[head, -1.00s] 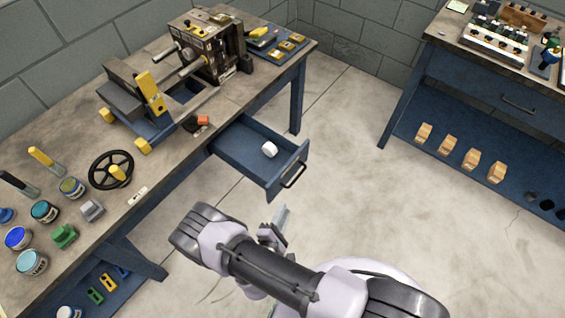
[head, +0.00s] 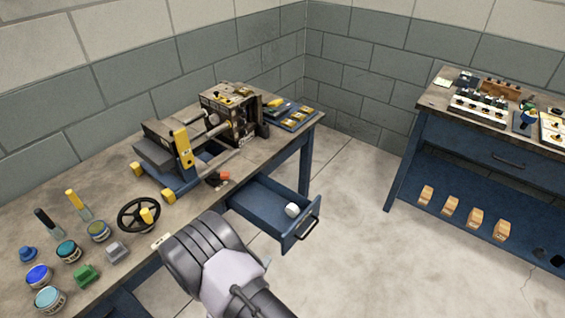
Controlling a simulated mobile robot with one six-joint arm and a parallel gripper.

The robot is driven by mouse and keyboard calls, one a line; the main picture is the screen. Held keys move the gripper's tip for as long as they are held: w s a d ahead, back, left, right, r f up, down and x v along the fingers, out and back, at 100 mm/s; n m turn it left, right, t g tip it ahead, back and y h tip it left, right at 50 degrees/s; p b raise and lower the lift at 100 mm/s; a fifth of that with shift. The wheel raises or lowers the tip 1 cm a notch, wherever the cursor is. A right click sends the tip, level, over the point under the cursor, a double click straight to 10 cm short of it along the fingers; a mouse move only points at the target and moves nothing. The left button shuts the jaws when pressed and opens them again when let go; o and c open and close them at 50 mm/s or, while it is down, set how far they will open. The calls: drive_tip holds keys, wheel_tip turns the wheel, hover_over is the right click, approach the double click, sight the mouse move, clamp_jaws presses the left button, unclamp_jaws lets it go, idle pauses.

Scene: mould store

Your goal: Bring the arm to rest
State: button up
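My arm (head: 225,268) reaches up from the bottom of the head view, in front of the near bench's front edge. My gripper is hidden behind the arm links, so I cannot see its fingers or whether it holds anything. An open blue drawer (head: 262,203) sticks out from the bench just beyond the arm. A white round object (head: 292,210) lies inside the drawer near its front.
The bench (head: 115,214) carries a vise-like machine (head: 228,117), a black handwheel (head: 139,215), and several paint pots on the left. A second bench (head: 460,138) stands at right, with wooden blocks (head: 475,218) on its lower shelf. Floor between them is clear.

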drive_tip(key=w+a+r+m+g+y, duration=0.1)
drive_tip(key=w+a+r+m+y, duration=0.1)
drive_tip(key=w+r+m, duration=0.45)
drive_tip(key=s+d+r+m+g+y, duration=0.1)
drive_tip(key=d+r+y, duration=0.1)
drive_tip(key=r, duration=1)
drive_tip(key=s+d+r+m+g+y, duration=0.1)
drive_tip(key=r+m+y, duration=0.1)
drive_tip(key=r, duration=0.9)
drive_tip(key=s+d+r+m+y, duration=0.1)
drive_tip(key=s+d+r+m, duration=0.2)
drive_tip(key=s+d+r, duration=0.65)
drive_tip(key=s+d+r+m+g, duration=0.1)
drive_tip(key=s+d+m, duration=0.1)
drive_tip(key=s, duration=0.6)
drive_tip(key=s+d+r+m+g+h, duration=0.1)
drive_tip(key=s+d+m, duration=0.1)
drive_tip(key=s, duration=0.6)
drive_tip(key=shift+d+r, duration=0.2)
drive_tip(key=shift+d, duration=0.45)
